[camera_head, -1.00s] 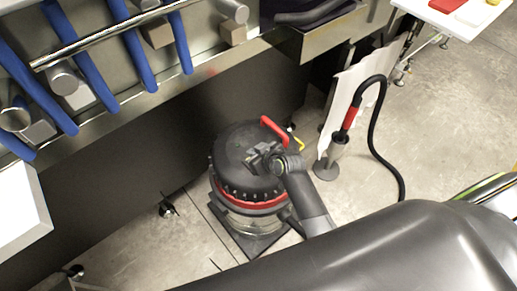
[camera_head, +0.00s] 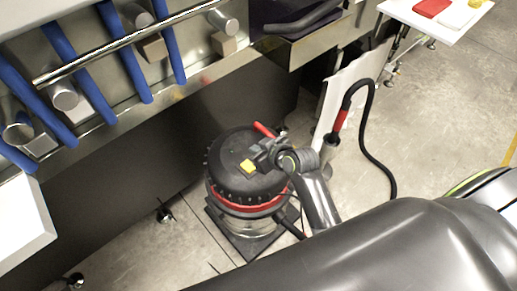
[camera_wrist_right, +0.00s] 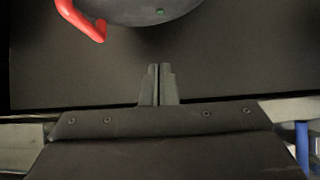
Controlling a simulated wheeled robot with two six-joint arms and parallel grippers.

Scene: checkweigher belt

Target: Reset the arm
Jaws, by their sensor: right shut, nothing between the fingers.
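My right arm reaches in from the lower right of the head view. Its gripper (camera_head: 262,154) is over the black lid of the drum-shaped vacuum cleaner (camera_head: 226,160), seen from above. In the right wrist view the two fingers (camera_wrist_right: 158,82) are pressed together with nothing between them. The vacuum's red handle (camera_wrist_right: 80,18) and part of its dark lid (camera_wrist_right: 140,12) show beyond the fingertips. I cannot tell how far the gripper is above the lid. My left gripper is not in view.
A conveyor frame with blue belts (camera_head: 124,52) and a metal rail runs along the upper left. A black hose (camera_head: 366,140) stands right of the vacuum. A white table (camera_head: 440,20) with red and white items is at the upper right.

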